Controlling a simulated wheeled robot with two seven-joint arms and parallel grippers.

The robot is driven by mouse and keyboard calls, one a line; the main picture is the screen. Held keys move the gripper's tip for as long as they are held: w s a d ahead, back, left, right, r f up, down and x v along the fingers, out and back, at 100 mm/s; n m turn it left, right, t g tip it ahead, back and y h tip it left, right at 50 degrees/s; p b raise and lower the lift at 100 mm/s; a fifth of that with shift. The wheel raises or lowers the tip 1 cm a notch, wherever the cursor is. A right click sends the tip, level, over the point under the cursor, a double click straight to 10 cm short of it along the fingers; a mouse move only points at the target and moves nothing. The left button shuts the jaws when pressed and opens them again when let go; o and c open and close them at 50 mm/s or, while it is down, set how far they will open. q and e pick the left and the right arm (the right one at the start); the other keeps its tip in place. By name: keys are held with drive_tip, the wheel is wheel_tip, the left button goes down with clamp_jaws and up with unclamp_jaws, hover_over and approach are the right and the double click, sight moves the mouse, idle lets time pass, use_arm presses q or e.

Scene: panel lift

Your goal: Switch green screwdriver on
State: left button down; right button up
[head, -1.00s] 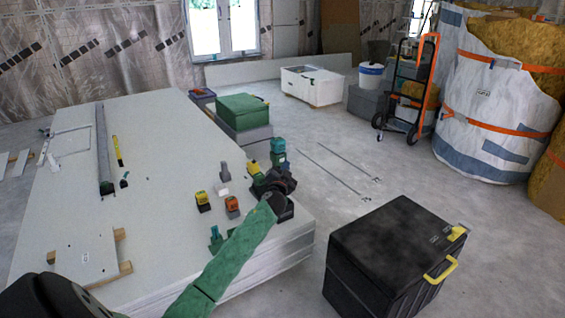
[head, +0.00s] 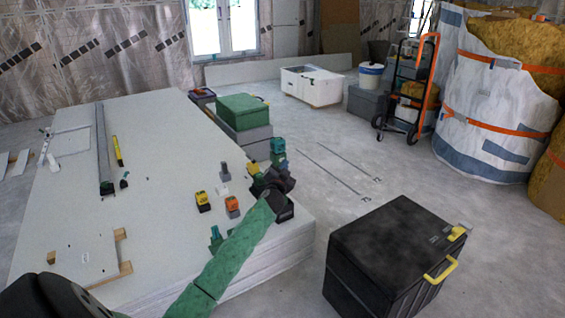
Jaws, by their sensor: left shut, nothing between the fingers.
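A green power tool (head: 277,146), likely the green screwdriver, shows at the right edge of the board stack (head: 150,215), just beyond my left gripper. Its lower part is hidden by the gripper, and I cannot make out its switch. My left gripper (head: 262,181) is dark, shut and empty, close to the green tool; I cannot tell whether they touch. A yellow tool part (head: 253,168) shows beside the gripper. Another small green tool (head: 215,238) stands on the boards, close beside my green-sleeved left arm. My right gripper is not in view.
Yellow (head: 202,202) and orange (head: 232,207) items stand on the boards left of the gripper. A black toolbox (head: 385,250) is on the floor at right. A green case (head: 242,111) sits behind the stack. The floor between the stack and insulation bags is mostly clear.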

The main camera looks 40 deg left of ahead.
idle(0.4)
use_arm(q)
drive_tip(key=shift+s+d, duration=0.2)
drive_tip(key=shift+d, duration=0.2)
drive_tip(key=shift+d, duration=0.1)
drive_tip(key=shift+s+d+p, duration=0.15)
drive_tip(key=shift+s+d, duration=0.25)
drive_tip(key=shift+d, duration=0.5)
drive_tip(key=shift+s+d+p, duration=0.2)
drive_tip(key=shift+s+d, duration=0.15)
drive_tip(key=shift+d, duration=0.55)
drive_tip(key=shift+s+d+p, duration=0.15)
drive_tip(key=shift+s+d, duration=0.25)
drive_tip(key=shift+d, duration=0.5)
